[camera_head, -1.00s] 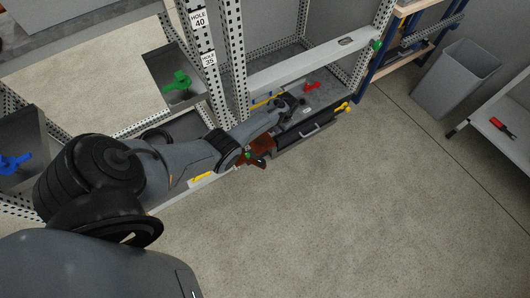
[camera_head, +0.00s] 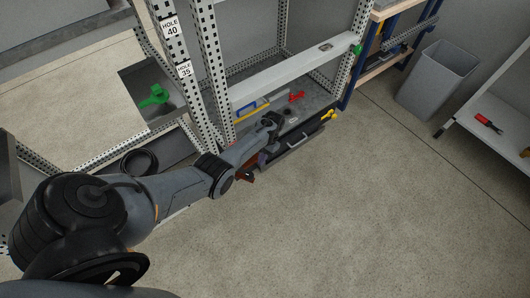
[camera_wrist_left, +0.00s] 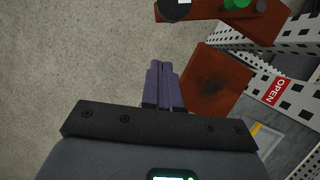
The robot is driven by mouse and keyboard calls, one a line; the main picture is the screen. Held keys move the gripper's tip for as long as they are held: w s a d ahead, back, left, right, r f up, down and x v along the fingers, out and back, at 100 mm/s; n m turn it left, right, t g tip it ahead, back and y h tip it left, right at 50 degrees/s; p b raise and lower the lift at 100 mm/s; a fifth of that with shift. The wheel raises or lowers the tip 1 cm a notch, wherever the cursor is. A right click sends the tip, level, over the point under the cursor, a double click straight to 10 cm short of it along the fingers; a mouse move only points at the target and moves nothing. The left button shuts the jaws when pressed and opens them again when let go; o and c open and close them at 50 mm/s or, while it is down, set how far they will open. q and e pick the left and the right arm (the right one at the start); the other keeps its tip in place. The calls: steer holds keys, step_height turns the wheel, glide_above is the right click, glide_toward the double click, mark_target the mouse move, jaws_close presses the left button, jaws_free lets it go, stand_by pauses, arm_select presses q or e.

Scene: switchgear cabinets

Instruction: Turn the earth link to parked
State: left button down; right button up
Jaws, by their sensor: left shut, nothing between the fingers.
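My left gripper (camera_head: 263,159) is low at the front of the open cabinet in the head view. Its purple fingers (camera_wrist_left: 164,88) are shut with nothing between them in the left wrist view. A rust-brown plate (camera_wrist_left: 213,82) lies just right of the fingers; I cannot tell whether they touch it. A brown bar (camera_wrist_left: 225,14) with green and dark round parts is at the top of that view. These brown parts may belong to the earth link, but I cannot tell which. In the head view the arm largely hides them. My right gripper is out of view.
A red handle (camera_head: 297,96) and a yellow handle (camera_head: 329,115) are near the wrist, and a green handle (camera_head: 153,96) is to the left. A red OPEN label (camera_wrist_left: 275,90) is beside the brown plate. The floor in front is clear.

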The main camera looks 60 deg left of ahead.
arm_select(q)
steer(key=shift+s+d+f+p, duration=0.1)
steer(key=shift+s+d+p, duration=0.1)
steer(key=shift+s, duration=0.45)
steer(key=shift+s+d+r+p, duration=0.1)
steer(key=shift+s+d+p, duration=0.15)
steer(key=shift+s, duration=0.45)
steer(key=shift+s+d+f+p, duration=0.1)
steer(key=shift+s+d+p, duration=0.1)
steer(key=shift+s, duration=0.45)
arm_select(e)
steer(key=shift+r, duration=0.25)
